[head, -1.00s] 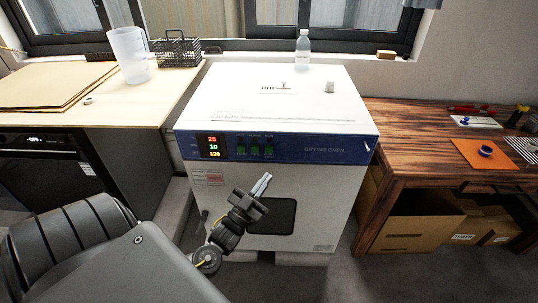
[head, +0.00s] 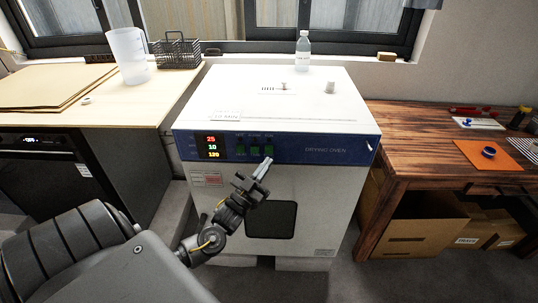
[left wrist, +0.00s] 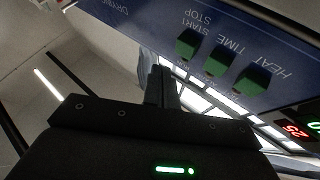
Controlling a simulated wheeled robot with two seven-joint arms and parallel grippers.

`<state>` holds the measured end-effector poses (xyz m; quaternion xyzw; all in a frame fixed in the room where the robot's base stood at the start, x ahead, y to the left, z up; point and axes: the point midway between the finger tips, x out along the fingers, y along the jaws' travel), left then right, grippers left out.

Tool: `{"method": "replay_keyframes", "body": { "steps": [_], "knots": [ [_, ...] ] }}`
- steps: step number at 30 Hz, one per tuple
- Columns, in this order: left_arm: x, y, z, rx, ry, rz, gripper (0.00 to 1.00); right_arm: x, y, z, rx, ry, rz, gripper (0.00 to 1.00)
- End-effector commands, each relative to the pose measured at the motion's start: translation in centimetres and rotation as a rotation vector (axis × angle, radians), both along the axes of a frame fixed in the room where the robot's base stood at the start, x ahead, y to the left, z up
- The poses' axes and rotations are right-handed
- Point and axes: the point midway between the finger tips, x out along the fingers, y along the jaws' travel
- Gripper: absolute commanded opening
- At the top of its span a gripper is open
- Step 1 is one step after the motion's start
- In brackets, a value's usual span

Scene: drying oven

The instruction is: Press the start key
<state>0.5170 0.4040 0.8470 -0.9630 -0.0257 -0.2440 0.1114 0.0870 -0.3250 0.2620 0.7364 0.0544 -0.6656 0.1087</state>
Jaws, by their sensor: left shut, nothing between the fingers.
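The white drying oven (head: 320,185) has a blue panel with a row of green keys. The start key (head: 268,147), labelled START STOP, is the rightmost one in the head view. It also shows in the left wrist view (left wrist: 188,44), where the picture is turned over and it is leftmost. My left gripper (head: 265,164) is shut and empty, its tips just below the start key in the head view. In the left wrist view the fingertips (left wrist: 160,72) appear apart from the keys. My right gripper is not in view.
The display (head: 211,146) reads 25, 10 and 120. A bench with a beaker (head: 128,55) and a wire basket (head: 177,50) is left; a wooden table (head: 415,130) is right.

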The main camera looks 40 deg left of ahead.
Motion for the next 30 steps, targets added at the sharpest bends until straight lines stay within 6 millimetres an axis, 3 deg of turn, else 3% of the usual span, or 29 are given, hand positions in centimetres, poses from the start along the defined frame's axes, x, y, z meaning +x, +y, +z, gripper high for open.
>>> {"method": "replay_keyframes", "body": {
  "steps": [9, 22, 30],
  "knots": [
    [1.6, 1.2, 0.1, 0.0, -0.001, 0.0, 0.0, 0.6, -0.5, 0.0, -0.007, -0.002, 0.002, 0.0],
    [1.6, 1.2, 0.1, -0.001, 0.0, 0.0, 0.0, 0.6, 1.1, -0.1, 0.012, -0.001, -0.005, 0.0],
    [1.6, 1.2, 0.1, -0.001, 0.0, 0.0, 0.0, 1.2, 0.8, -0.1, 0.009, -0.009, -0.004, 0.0]
  ]
}}
